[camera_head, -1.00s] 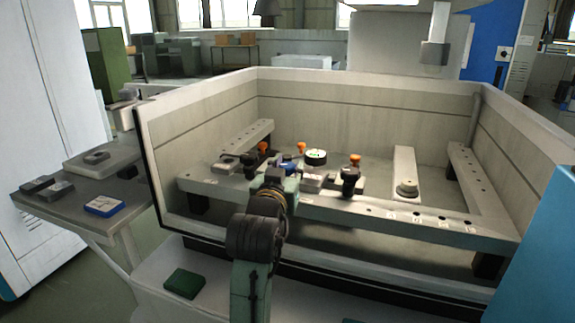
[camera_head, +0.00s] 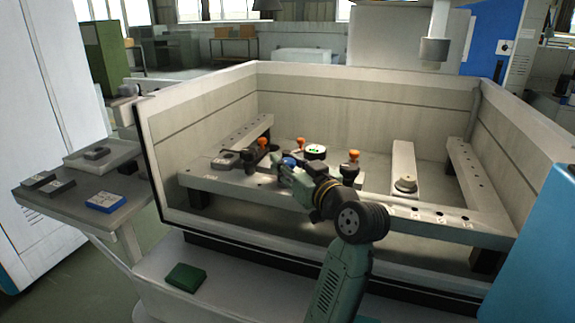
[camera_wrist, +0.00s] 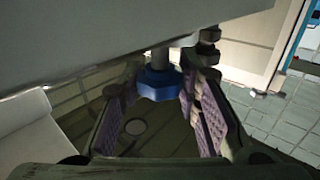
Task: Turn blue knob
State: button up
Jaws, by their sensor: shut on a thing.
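The blue knob (camera_head: 289,162) shows as a small blue spot at the front rail inside the machine tub, at the tip of my arm. In the wrist view the blue knob (camera_wrist: 158,84) is a faceted blue piece on a grey shaft, under a pale grey body. My gripper (camera_head: 284,168) comes at it from the lower right. The knob's marking and exact angle cannot be read.
Orange-topped clamps (camera_head: 349,165) and a round dial (camera_head: 315,152) stand close around my gripper. The tub's front wall (camera_head: 225,225) lies below my arm. The tub's right side has more free room.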

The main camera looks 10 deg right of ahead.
jog(key=shift+y, duration=0.3)
jog(key=o, duration=1.2)
jog(key=v, duration=1.2)
dwell(0.7)
